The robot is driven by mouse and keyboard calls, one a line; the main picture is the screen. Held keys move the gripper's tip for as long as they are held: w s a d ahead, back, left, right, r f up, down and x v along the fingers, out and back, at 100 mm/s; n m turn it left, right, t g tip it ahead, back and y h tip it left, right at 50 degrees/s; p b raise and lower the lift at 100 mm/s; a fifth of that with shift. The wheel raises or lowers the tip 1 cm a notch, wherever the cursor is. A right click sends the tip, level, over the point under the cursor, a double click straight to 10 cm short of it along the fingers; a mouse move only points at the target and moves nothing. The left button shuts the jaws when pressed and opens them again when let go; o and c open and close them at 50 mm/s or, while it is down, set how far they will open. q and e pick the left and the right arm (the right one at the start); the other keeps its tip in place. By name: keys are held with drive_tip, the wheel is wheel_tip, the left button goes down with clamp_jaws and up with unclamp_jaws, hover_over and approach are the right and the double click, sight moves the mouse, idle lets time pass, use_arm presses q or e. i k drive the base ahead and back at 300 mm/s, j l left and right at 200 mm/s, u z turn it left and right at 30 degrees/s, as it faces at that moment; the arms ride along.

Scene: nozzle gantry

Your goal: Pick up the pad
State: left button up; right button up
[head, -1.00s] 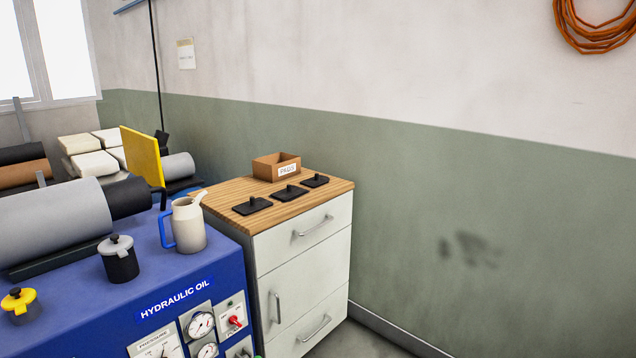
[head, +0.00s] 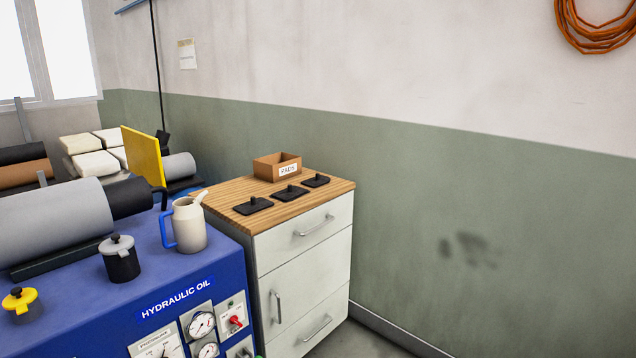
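Three black square pads, each with a small upright knob, lie in a slanting row on the wooden top (head: 238,194) of a white drawer cabinet. The near left pad (head: 254,206) is closest to the front edge, the middle pad (head: 291,194) is beside it, and the far right pad (head: 316,181) is near the right edge. A brown open box (head: 266,170) labelled "PADS" stands behind them; its inside is mostly hidden. Neither of my grippers shows in the head view.
The blue hydraulic oil unit (head: 130,262) stands left of the cabinet. On it are a cream jug (head: 189,226) with a blue handle, a black pot (head: 120,262) and a yellow-lidded pot (head: 22,303). A yellow plate (head: 143,156) stands upright behind. Floor shows right of the cabinet.

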sight(318, 180)
drive_tip(key=i+u, duration=0.2)
drive_tip(key=u, duration=0.25)
drive_tip(key=i+l+u, duration=0.15)
drive_tip(key=u, duration=0.25)
